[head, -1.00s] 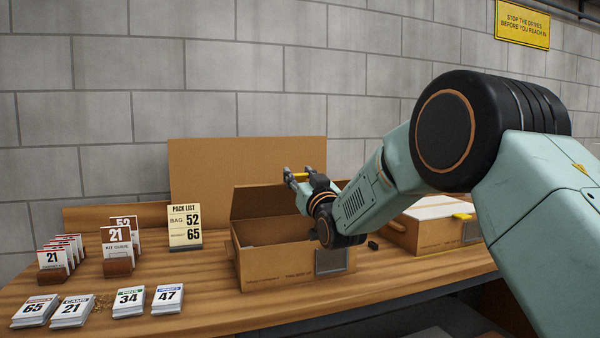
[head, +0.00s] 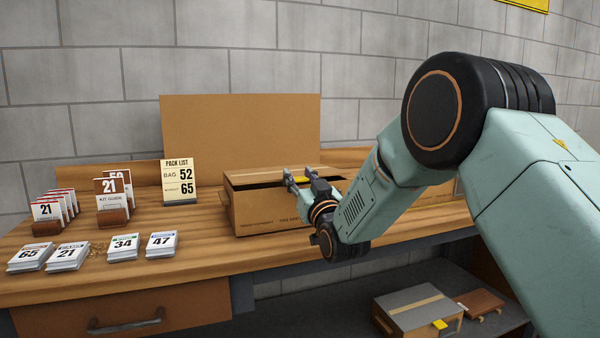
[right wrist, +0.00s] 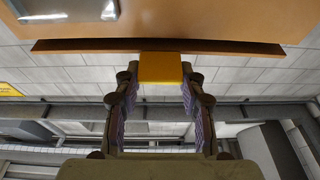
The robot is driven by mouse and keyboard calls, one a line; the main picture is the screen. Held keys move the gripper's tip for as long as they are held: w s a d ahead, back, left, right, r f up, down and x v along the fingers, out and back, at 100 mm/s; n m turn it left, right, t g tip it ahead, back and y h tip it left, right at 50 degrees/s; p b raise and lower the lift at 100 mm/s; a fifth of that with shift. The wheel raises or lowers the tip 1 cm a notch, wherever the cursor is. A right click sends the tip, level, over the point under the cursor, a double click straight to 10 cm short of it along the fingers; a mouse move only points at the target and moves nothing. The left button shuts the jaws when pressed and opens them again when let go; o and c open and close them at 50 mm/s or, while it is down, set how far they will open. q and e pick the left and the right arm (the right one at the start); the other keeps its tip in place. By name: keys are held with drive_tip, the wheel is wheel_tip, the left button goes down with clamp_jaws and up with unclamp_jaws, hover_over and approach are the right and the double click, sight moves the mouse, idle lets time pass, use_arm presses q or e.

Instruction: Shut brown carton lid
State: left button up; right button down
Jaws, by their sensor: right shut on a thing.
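The brown carton (head: 262,212) stands on the wooden bench in the head view. Its lid (head: 258,177) is swung over the top, nearly level, with a dark gap under its front edge. My right gripper (head: 298,175) is at the carton's front, by the lid's edge, and hides part of both. In the right wrist view its fingers are shut on a yellow tab (right wrist: 160,68) that sticks out from the brown lid edge (right wrist: 90,46). My left gripper is not in view.
The pack list card (head: 178,178) stands left of the carton. Several number card stacks (head: 124,246) and card holders (head: 112,216) are further left. A large brown board (head: 240,130) stands behind. A grey-topped box (head: 412,308) is on the lower shelf.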

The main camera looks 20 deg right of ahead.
drive_tip(key=shift+f, duration=0.45)
drive_tip(key=c, duration=0.8)
unclamp_jaws()
drive_tip(key=shift+w+r, duration=0.1)
drive_tip(key=shift+o, duration=0.2)
drive_tip(key=shift+r, duration=0.1)
drive_tip(key=shift+s, duration=0.2)
drive_tip(key=v, duration=1.2)
